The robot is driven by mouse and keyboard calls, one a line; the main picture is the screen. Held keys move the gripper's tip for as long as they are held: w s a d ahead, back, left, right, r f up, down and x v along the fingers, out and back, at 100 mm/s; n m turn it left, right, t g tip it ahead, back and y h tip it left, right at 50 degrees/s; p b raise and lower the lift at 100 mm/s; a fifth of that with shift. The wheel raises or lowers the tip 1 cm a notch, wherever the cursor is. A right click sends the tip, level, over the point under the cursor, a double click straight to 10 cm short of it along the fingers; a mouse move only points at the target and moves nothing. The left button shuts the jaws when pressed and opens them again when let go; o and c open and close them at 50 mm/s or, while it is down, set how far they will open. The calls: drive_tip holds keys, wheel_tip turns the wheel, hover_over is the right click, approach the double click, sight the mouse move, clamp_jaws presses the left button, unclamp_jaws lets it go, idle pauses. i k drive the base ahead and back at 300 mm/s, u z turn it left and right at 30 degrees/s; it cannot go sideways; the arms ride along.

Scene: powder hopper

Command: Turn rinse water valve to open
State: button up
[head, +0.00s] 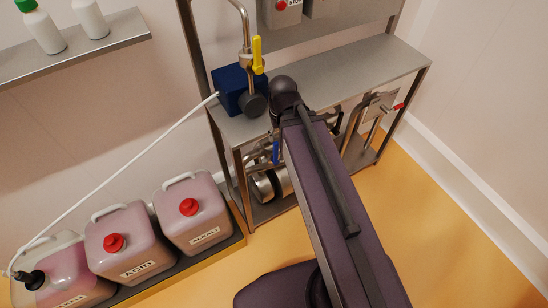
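Several valve handles show in the head view, and I cannot read a label that says which is rinse water. A yellow lever (257,54) stands upright on the metal pipe above the blue box. A small blue handle (276,151) shows under the shelf, just left of my arm. A red-tipped handle (398,106) sits on the piping at the right. My arm crosses the middle of the view in front of the rack and hides part of the lower piping. I cannot make out my gripper; it seems hidden behind the arm.
A steel rack with a shelf (365,65) stands against the wall, holding a blue pump box (230,88). Jugs, including one marked ACID (130,243), stand at the lower left, with a white hose (120,165) above them. Yellow floor (440,215) is clear at right.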

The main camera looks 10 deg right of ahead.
sight(275, 160)
drive_tip(key=z, duration=0.2)
drive_tip(key=k, duration=1.2)
drive_tip(key=u, duration=0.1)
